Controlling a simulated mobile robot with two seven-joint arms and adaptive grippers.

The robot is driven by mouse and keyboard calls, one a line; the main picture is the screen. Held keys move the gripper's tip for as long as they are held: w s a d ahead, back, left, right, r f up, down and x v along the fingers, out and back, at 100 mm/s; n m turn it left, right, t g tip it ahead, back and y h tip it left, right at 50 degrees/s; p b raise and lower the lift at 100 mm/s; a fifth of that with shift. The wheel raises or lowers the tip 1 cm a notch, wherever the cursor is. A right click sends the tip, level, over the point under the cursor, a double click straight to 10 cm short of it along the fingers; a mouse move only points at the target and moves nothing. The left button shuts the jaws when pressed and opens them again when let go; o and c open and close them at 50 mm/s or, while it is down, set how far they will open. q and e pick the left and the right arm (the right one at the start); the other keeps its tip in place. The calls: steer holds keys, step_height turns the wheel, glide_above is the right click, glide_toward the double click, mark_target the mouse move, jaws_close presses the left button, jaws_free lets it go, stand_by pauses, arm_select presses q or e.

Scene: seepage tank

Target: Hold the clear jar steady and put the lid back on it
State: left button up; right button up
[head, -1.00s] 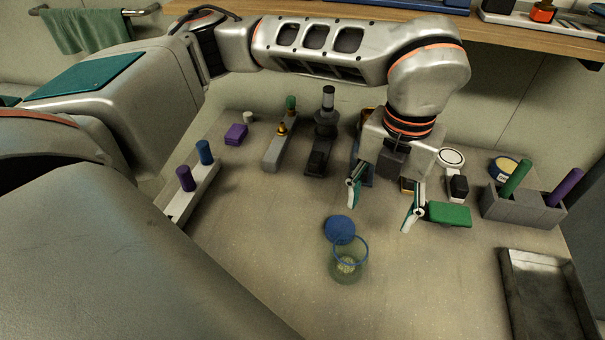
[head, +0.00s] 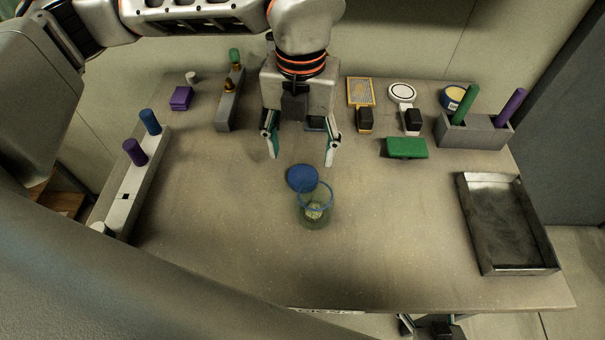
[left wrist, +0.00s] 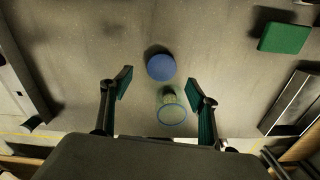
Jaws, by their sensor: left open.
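The clear jar (head: 316,215) stands upright and uncovered on the table, with a blue ring at its rim and pale green bits inside. The round blue lid (head: 302,177) lies just behind it; I cannot tell whether they touch. In the left wrist view the lid (left wrist: 161,67) and jar (left wrist: 172,108) show between my fingers. My left gripper (head: 302,160) is open and empty, pointing down above the table behind the lid in the head view. What looks like part of my right gripper (head: 430,326) shows below the table's front edge, mostly cut off.
A metal tray (head: 548,262) lies at the right. A green block (head: 406,148) and a grey holder (head: 470,134) with green and purple rods stand at the back right. A pale rack (head: 130,190) with blue and purple pegs is at the left. The table around the jar is clear.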

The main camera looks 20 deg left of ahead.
mark_target(303, 174)
arm_select(q)
steer(key=shift+f, duration=0.6)
steer(key=shift+f, duration=0.1)
steer(key=f, duration=0.5)
steer(key=shift+w+d, duration=0.15)
steer(key=shift+d, duration=0.05)
steer(key=c, duration=0.8)
